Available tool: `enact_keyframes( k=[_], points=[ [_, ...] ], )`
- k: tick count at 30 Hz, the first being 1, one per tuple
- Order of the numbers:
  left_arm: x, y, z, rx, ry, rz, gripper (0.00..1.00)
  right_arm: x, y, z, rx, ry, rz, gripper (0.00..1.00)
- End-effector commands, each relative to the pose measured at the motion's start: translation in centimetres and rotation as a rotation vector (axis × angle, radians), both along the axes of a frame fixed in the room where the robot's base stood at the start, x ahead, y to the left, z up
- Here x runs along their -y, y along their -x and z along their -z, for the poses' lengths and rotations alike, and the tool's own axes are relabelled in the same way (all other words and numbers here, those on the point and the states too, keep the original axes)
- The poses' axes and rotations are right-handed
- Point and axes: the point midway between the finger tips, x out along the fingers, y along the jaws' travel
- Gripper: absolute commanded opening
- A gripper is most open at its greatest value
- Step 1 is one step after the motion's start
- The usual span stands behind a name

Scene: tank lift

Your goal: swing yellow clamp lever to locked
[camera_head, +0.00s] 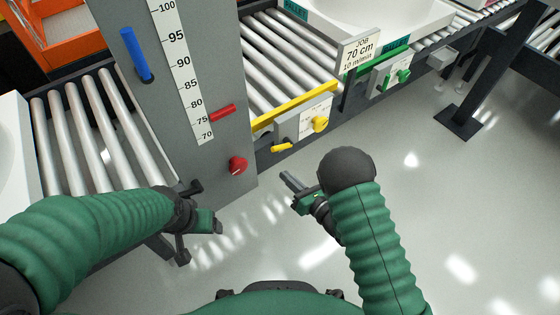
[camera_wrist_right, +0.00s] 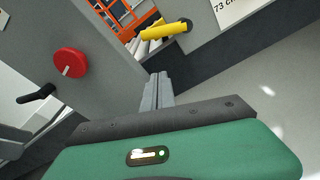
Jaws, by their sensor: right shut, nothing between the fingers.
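The yellow clamp lever (camera_head: 281,147) is a short handle low on the grey side of the roller conveyor, below a yellow rail. It also shows in the right wrist view (camera_wrist_right: 166,31), pointing left from a dark pivot. My right gripper (camera_head: 287,178) is shut and empty, in front of the lever and apart from it. Its closed fingers (camera_wrist_right: 157,92) point up toward the conveyor side in the right wrist view, below the lever. My left gripper (camera_head: 203,218) is in front of the grey column, away from the lever; its finger opening is unclear.
A grey column with a height scale (camera_head: 178,60), a blue handle (camera_head: 136,54), a red pointer (camera_head: 222,113) and a red knob (camera_head: 238,165) stands left of the lever. Green clamp parts (camera_head: 398,77) sit farther right. Open floor lies right.

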Motion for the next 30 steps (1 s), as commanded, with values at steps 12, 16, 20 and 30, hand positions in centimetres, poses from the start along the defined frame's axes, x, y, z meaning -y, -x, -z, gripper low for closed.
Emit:
enact_keyframes(
  k=[12, 16, 20, 30],
  points=[
    [0.0, 0.0, 4.0, -0.001, 0.000, 0.000, 0.75, -3.6, -5.8, -0.5, 0.002, -0.002, 0.007, 0.00],
    [0.0, 0.0, 4.4, -0.001, 0.000, 0.000, 0.75, -3.0, -5.8, -2.0, 0.000, -0.002, 0.004, 0.00],
    [0.0, 0.0, 4.5, -0.001, 0.000, 0.000, 0.75, -2.7, -5.8, -2.6, -0.002, -0.001, 0.005, 0.00],
    [0.0, 0.0, 4.4, -0.001, 0.000, 0.000, 0.75, -2.7, -5.8, -2.7, -0.004, -0.003, 0.004, 0.00]
  ],
)
